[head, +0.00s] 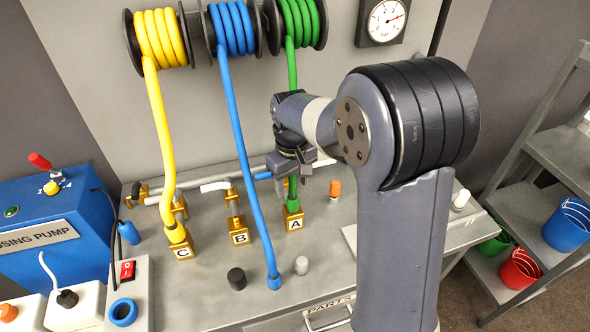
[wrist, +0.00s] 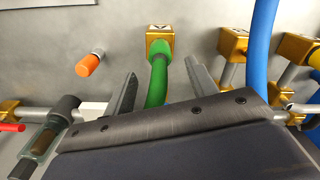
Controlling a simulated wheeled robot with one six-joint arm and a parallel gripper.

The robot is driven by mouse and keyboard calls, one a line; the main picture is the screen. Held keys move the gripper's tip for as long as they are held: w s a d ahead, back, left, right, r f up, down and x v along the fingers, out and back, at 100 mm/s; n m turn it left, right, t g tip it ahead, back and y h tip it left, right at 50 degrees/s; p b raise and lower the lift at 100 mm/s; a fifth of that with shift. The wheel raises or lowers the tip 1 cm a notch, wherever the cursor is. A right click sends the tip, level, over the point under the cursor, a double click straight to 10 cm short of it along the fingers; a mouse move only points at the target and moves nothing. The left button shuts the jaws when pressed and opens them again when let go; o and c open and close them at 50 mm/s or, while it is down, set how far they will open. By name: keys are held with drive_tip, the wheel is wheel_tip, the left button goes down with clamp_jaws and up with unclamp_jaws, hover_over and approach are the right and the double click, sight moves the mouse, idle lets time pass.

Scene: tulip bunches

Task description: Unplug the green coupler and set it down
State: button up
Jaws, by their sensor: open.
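The green coupler (head: 293,205) sits in the brass block marked A (head: 293,221) on the bench, at the end of the green hose (head: 291,65). In the wrist view the green coupler (wrist: 160,49) meets the brass block (wrist: 160,32), and the hose bends down between my fingers. My gripper (head: 291,172) is open above the block. In the wrist view my gripper (wrist: 160,85) has one finger on each side of the green hose, with gaps showing. The fingertips stop short of the coupler's collar. My arm hides part of the hose in the head view.
The yellow hose (head: 157,120) runs to block C (head: 182,250). Block B (head: 239,237) has no hose. The blue hose (head: 240,150) ends on the bench by black (head: 236,279) and white (head: 301,265) caps. An orange cap (head: 335,188) stands right of A. The bench front is mostly clear.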

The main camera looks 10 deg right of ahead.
sight(293, 200)
wheel_tip(293, 200, down, 7)
drive_tip(key=shift+f+p, duration=0.1)
drive_tip(key=shift+p, duration=0.3)
drive_tip(key=c, duration=1.2)
